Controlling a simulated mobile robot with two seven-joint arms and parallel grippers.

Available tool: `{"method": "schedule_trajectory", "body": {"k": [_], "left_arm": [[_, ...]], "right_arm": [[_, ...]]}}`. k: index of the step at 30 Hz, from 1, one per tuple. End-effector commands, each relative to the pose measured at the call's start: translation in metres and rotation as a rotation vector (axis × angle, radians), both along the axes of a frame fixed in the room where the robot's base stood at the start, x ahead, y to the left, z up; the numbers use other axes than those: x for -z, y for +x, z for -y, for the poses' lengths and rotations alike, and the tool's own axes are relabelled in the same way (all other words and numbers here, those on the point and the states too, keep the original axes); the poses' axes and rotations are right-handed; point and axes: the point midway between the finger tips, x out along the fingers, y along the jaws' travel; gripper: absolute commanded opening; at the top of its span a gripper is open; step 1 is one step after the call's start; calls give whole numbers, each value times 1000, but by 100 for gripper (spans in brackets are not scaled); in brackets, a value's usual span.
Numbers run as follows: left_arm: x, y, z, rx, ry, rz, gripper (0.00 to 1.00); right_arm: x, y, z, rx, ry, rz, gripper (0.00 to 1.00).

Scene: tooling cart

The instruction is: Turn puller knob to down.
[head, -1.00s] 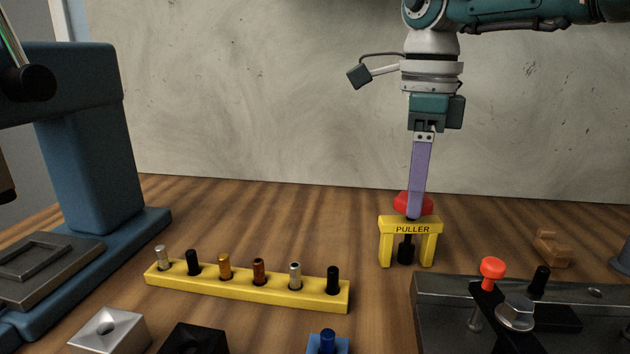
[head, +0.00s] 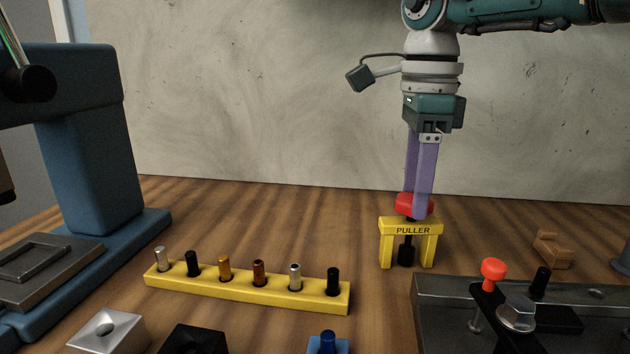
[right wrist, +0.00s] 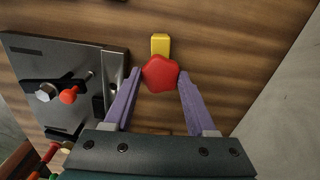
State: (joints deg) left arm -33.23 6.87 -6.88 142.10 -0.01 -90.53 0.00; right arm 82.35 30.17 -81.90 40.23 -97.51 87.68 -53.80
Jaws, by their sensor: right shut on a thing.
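The yellow puller (head: 412,226), labelled PULLER, stands upright on the wooden bench right of centre in the head view. Its red knob (head: 408,204) sits on top of a black screw (head: 406,251) that runs down between the legs. My right gripper (head: 416,208) points straight down from above, with its two purple fingers on either side of the knob. In the right wrist view the red faceted knob (right wrist: 160,74) lies between the fingertips, and part of the yellow puller (right wrist: 160,43) shows beyond it. The fingers partly hide the knob in the head view. My left gripper is not in view.
A yellow rack (head: 245,288) with several pins lies left of the puller. A dark metal fixture (head: 450,292) with a red-topped lever stands close in front on the right. A blue press (head: 85,150) is at the left. A brown block (head: 553,250) lies at the right.

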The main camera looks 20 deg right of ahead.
Motion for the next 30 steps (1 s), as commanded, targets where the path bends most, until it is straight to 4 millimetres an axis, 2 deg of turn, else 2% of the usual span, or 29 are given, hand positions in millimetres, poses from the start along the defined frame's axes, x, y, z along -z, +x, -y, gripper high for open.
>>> {"method": "schedule_trajectory", "body": {"k": [15,16,23,30], "left_arm": [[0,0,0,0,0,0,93],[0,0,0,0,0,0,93],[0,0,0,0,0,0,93],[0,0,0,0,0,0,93]], "right_arm": [[0,0,0,-1,1,0,1],[0,0,0,-1,1,0,60],[0,0,0,0,0,0,86],[0,0,0,0,0,0,87]]}}
